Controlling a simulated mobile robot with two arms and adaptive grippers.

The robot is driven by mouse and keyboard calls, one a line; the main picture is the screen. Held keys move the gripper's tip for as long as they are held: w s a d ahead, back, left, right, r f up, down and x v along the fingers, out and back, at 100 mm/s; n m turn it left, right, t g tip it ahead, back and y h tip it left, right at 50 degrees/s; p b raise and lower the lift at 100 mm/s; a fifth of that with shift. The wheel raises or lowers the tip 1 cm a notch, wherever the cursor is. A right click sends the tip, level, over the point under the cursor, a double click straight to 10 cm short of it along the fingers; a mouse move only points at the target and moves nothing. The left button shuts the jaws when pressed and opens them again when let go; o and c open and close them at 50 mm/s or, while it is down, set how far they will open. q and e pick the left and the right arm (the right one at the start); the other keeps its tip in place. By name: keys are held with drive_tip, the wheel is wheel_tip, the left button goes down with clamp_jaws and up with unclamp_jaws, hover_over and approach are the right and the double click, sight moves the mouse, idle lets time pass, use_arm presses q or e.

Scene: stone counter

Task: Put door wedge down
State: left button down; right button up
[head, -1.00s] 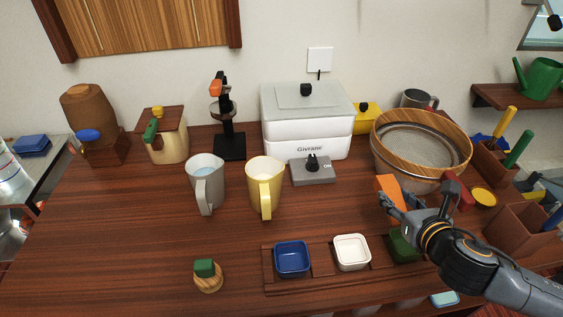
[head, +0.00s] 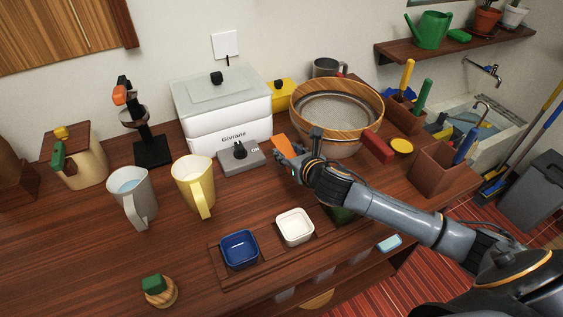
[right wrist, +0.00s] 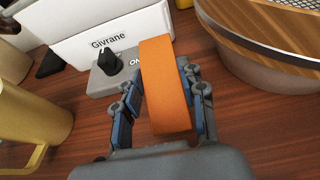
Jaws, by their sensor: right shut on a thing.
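The door wedge is an orange block (head: 285,146) in the head view, held at the tip of my right gripper (head: 289,158). In the right wrist view the orange wedge (right wrist: 166,88) stands between the two blue-padded fingers (right wrist: 163,108), which are shut on it. It is in front of the white Givrane box's grey control base and left of the wooden-rimmed sieve. Whether its lower end touches the wooden counter (head: 185,245) I cannot tell. My left gripper is not in view.
Near the wedge are the grey base with a black knob (head: 240,152), the round sieve (head: 338,108) and a red block (head: 378,148). A yellow mug (head: 194,186), a grey jug (head: 133,197), a blue dish (head: 239,249) and a white dish (head: 295,227) stand to the left and front.

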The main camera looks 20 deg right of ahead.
sight(282, 170)
drive_tip(key=shift+w+a+f, duration=0.2)
drive_tip(key=shift+w+f, duration=0.3)
drive_tip(key=shift+f, duration=0.1)
drive_tip(key=shift+w+a+f, duration=0.15)
drive_tip(key=shift+w+f, duration=0.35)
drive_tip(key=shift+f, duration=0.1)
drive_tip(key=shift+w+f, duration=0.15)
drive_tip(key=shift+f, duration=1.65)
drive_tip(key=shift+f, duration=0.1)
drive_tip(key=o, duration=1.1)
drive_tip(key=shift+o, duration=0.2)
